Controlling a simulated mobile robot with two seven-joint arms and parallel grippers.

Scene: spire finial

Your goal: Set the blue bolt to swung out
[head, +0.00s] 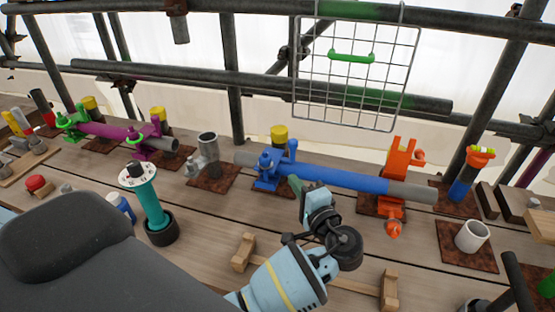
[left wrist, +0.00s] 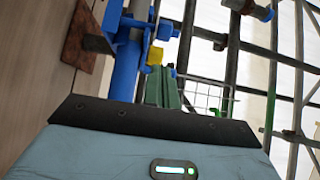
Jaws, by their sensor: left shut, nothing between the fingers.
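The blue clamp (head: 268,180) grips the long pipe (head: 335,177) near its left end, on a rusty plate on the planks. A blue bolt (head: 265,161) with a rounded head stands at the clamp's front left; whether it is swung in or out I cannot tell. My left gripper (head: 296,186) is shut and empty, its green fingertips just right of the clamp, close to the pipe. In the left wrist view the shut fingers (left wrist: 162,88) point toward the blue clamp (left wrist: 137,24), and the bolt is hard to single out. My right gripper is not in view.
An orange clamp (head: 398,180) holds the pipe's right end. A yellow-capped post (head: 279,138) stands behind the blue clamp. A grey pipe stub (head: 208,150) stands left, and a teal dial post (head: 150,205) nearer. A wire mesh panel (head: 383,100) hangs behind.

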